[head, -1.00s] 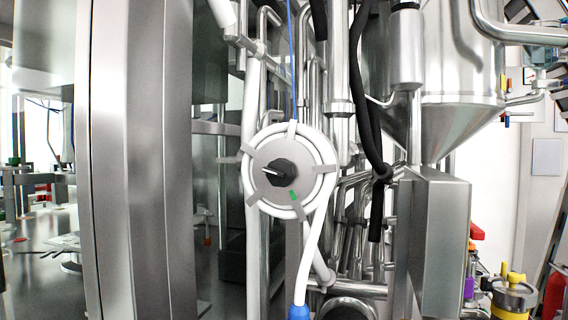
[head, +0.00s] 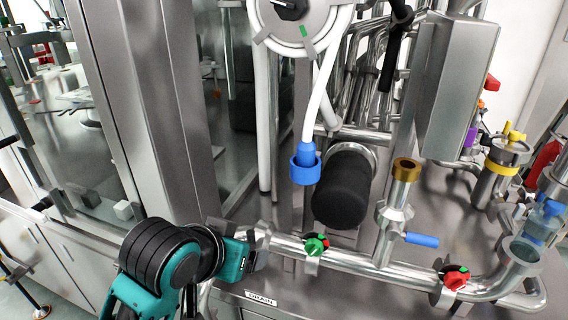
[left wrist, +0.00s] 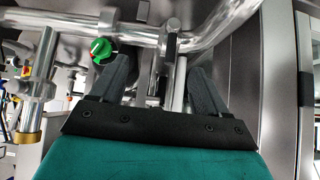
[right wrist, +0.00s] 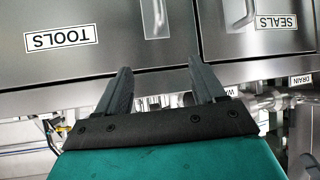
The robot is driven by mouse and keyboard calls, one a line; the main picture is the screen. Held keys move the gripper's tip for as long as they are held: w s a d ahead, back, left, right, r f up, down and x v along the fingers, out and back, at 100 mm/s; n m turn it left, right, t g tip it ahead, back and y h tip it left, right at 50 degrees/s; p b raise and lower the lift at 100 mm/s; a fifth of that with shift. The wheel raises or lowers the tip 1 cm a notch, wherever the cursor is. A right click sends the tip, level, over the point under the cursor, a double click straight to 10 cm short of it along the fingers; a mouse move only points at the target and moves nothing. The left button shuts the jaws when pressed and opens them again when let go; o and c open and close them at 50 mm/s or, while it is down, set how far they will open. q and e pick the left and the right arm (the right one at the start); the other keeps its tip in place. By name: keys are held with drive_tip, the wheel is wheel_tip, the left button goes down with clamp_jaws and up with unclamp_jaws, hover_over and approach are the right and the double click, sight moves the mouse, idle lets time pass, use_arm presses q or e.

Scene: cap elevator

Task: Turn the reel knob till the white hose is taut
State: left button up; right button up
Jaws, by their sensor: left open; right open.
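The hose reel (head: 298,22) is a round grey disc with white hose wound on it, cut off by the top of the head view. Its black knob (head: 290,6) shows only in part at the top edge. The white hose (head: 320,92) hangs from the reel with a slight curve and ends in a blue fitting (head: 306,162). My left gripper (head: 250,252) is beside the steel pipe, low and well below the reel; in the left wrist view its fingers (left wrist: 160,75) are apart and empty. My right gripper shows only in the right wrist view (right wrist: 158,80), open and empty before drawers.
A steel pipe with a green knob (head: 316,244) and a red knob (head: 455,278) runs along the front. A steel box (head: 457,75) is at upper right.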

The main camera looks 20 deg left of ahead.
use_arm(q)
drive_tip(key=w+r+t, duration=0.2)
drive_tip(key=w+r, duration=0.2)
drive_tip(key=r, duration=0.5)
drive_tip(key=n+t, duration=0.2)
drive_tip(key=t, duration=0.5)
approach(288, 1)
drive_tip(key=s, duration=0.5)
drive_tip(key=w+p, duration=0.2)
drive_tip(key=w, duration=1.1)
drive_tip(key=shift+w+f, duration=0.1)
drive_tip(key=shift+w, duration=0.1)
drive_tip(key=c, duration=1)
